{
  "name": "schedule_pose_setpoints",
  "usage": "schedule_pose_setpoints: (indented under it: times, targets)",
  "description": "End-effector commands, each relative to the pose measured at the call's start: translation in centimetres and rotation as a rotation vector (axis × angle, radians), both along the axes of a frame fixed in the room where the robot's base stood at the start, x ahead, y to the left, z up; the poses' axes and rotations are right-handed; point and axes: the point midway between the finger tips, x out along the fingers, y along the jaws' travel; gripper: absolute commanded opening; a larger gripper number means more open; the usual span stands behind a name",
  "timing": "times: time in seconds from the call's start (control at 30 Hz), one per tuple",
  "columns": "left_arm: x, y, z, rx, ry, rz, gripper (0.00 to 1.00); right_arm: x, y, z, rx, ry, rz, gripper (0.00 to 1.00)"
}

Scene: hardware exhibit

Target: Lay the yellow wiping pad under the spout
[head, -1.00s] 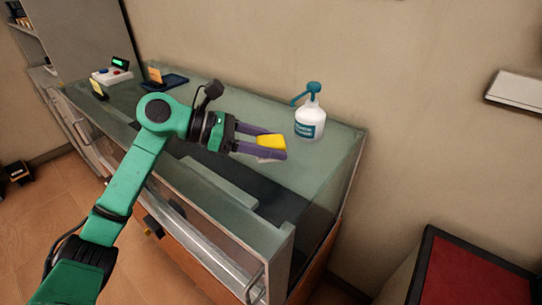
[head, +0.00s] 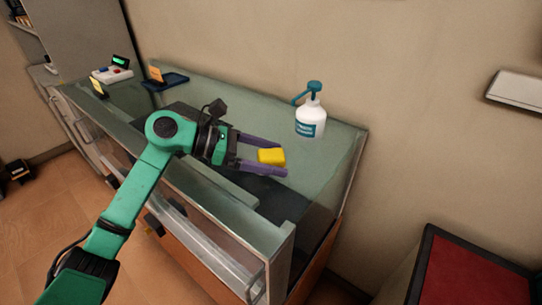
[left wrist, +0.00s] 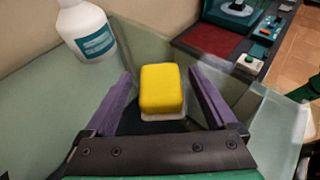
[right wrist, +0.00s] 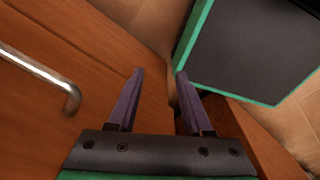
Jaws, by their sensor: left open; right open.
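The yellow wiping pad (head: 271,157) has a pale underside and appears to rest on the glass counter top. It also shows in the left wrist view (left wrist: 162,90). My left gripper (head: 283,158) is open, with one finger on each side of the pad and visible gaps between. A white pump bottle (head: 310,122) with a teal label stands upright behind the pad. Its teal spout (head: 299,98) points left; the pad lies in front of the bottle, apart from it. My right gripper (right wrist: 155,72) is open and empty, near brown wood panels.
The glass display counter (head: 335,150) has an edge close to the right of the bottle. A dark blue tray (head: 166,82) and a white box with coloured buttons (head: 112,75) stand at its far left. A red-topped case (head: 470,270) is at lower right.

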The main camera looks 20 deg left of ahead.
Motion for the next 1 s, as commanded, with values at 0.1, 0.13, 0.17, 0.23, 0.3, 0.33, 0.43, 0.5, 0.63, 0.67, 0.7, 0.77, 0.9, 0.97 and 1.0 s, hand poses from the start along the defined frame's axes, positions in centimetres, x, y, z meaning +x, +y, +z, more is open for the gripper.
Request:
schedule_pose_setpoints:
  times: [0.1, 0.13, 0.17, 0.23, 0.3, 0.33, 0.43, 0.5, 0.63, 0.67, 0.7, 0.77, 0.9, 0.97, 1.0]
  targets:
    - [-0.5, 1.4, 0.3, 0.002, 0.0, 0.003, 0.91, 0.0, 0.0, -0.7, 0.0, -0.001, 0.0, 0.5]
    - [-0.7, 2.0, 0.5, 0.003, -0.002, 0.004, 0.91, 0.0, 0.0, -1.0, 0.0, -0.001, 0.001, 0.5]
    - [-1.0, 2.7, 0.8, 0.005, -0.001, 0.004, 0.91, 0.0, 0.0, -1.4, 0.0, -0.001, 0.001, 0.5]
    - [-1.7, 4.4, 1.4, 0.004, -0.001, 0.005, 0.91, 0.0, 0.1, -2.2, 0.001, -0.001, 0.001, 0.5]
    - [-2.5, 6.1, 2.2, 0.005, -0.001, 0.006, 0.91, 0.0, 0.1, -2.9, 0.001, -0.001, 0.001, 0.5]
    - [-2.7, 6.8, 2.6, 0.003, 0.0, 0.006, 0.91, 0.0, 0.1, -3.1, 0.001, -0.001, 0.001, 0.5]
    - [-3.6, 8.7, 3.6, 0.003, 0.001, 0.004, 0.91, 0.0, 0.1, -3.7, 0.001, -0.001, 0.0, 0.5]
    - [-4.0, 9.6, 4.2, 0.001, 0.0, 0.003, 0.91, 0.0, 0.1, -3.9, 0.002, -0.001, 0.0, 0.5]
    - [-4.3, 10.2, 4.7, 0.0, 0.0, 0.0, 0.91, 0.0, 0.1, -3.9, 0.002, -0.001, 0.0, 0.5]
    - [-4.4, 10.3, 4.8, -0.001, 0.0, 0.0, 0.91, 0.0, 0.1, -3.9, 0.002, -0.001, 0.0, 0.5]
    - [-4.4, 10.3, 4.8, -0.001, 0.0, 0.0, 0.91, 0.0, 0.1, -3.9, 0.002, -0.001, 0.0, 0.5]
    - [-4.4, 10.3, 4.8, -0.001, 0.0, 0.0, 0.91, 0.0, 0.1, -3.9, 0.002, -0.001, -0.001, 0.5]
    - [-4.3, 10.2, 4.8, -0.001, 0.0, 0.0, 0.91, 0.0, 0.1, -3.9, 0.001, -0.001, -0.001, 0.5]
    - [-4.3, 10.2, 4.8, 0.0, 0.0, 0.0, 0.91, 0.0, 0.1, -3.9, 0.001, -0.001, -0.001, 0.5]
    - [-4.3, 10.2, 4.8, 0.0, 0.0, 0.0, 0.91, 0.0, 0.1, -3.9, 0.001, -0.001, -0.001, 0.5]
